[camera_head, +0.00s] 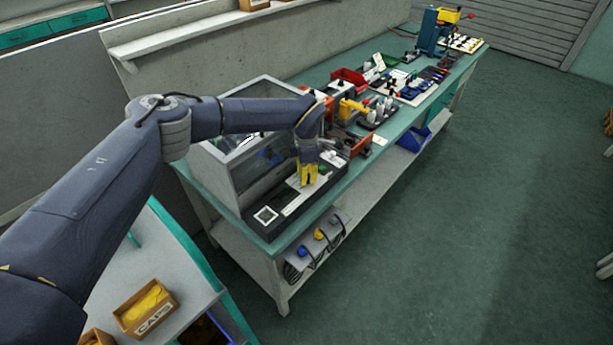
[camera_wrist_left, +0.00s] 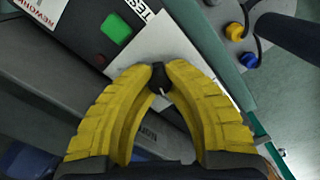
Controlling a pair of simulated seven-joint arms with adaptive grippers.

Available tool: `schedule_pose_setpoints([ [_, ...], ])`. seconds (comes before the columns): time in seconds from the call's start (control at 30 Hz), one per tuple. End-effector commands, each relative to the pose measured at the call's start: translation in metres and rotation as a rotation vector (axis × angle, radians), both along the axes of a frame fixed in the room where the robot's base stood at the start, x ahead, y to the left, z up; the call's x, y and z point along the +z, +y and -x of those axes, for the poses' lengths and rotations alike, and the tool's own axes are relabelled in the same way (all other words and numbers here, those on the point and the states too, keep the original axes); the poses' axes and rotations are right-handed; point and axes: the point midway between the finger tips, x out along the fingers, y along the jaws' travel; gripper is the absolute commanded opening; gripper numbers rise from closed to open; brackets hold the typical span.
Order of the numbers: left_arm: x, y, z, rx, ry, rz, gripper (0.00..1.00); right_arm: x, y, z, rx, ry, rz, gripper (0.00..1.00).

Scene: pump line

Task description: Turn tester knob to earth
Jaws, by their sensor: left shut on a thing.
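The tester is a dark, low unit with a clear-walled enclosure (camera_head: 240,160) on the near end of the green bench. My left gripper (camera_head: 308,182) has yellow fingers and reaches down onto the tester's front panel (camera_head: 277,208). In the left wrist view the fingertips (camera_wrist_left: 160,80) are closed on a small black knob (camera_wrist_left: 158,76) on a pale plate (camera_wrist_left: 150,42). A green button (camera_wrist_left: 115,28) and partly cut-off lettering lie beside it. The fingers hide the knob's markings, so I cannot tell its setting. My right gripper is not in view.
A red bin (camera_head: 348,79) and several small parts crowd the bench further back. A caps box (camera_head: 146,306) stands on the near table.

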Motion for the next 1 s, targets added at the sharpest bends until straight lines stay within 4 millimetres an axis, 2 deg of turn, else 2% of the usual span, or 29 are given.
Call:
schedule_pose_setpoints([
  [0.4,0.0002,0.0001,-0.0002,-0.250,-0.001,0.000,0.00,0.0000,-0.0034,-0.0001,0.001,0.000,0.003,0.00],
  [1.0,0.0005,0.0002,-0.0004,-0.322,0.000,0.000,0.00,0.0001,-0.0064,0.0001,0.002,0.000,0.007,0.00],
])
